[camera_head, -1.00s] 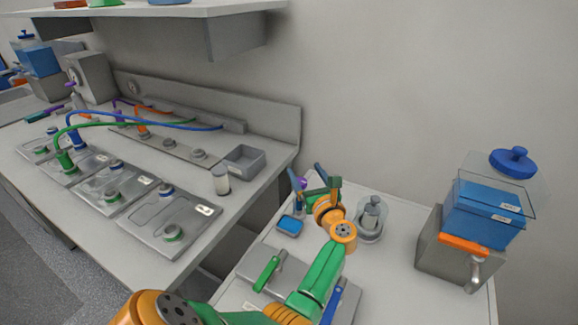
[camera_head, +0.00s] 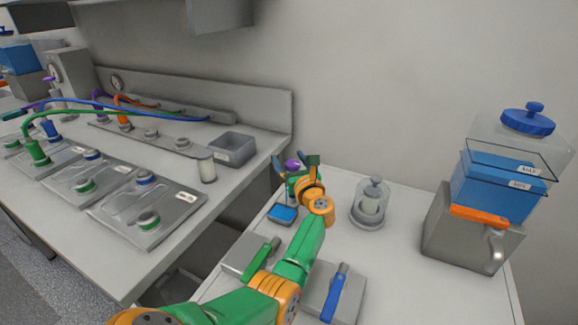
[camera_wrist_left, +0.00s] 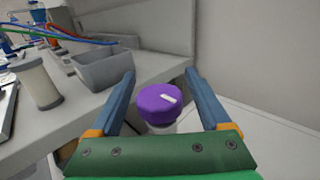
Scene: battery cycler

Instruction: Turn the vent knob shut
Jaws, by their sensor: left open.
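My left gripper is open and does not appear to touch the knob. In the head view, the gripper (camera_head: 295,166) is at the back left of the white table, around the knob (camera_head: 292,165), which is partly hidden by the gripper. My right gripper is not in view.
A blue-filled dish (camera_head: 283,214) sits close below the gripper. A glass-covered jar (camera_head: 370,203) stands to its right. A grey box with a blue tank (camera_head: 495,187) is at far right. An open grey bin (camera_head: 232,148) is on the left bench. Green (camera_head: 262,259) and blue (camera_head: 335,297) handles lie in front.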

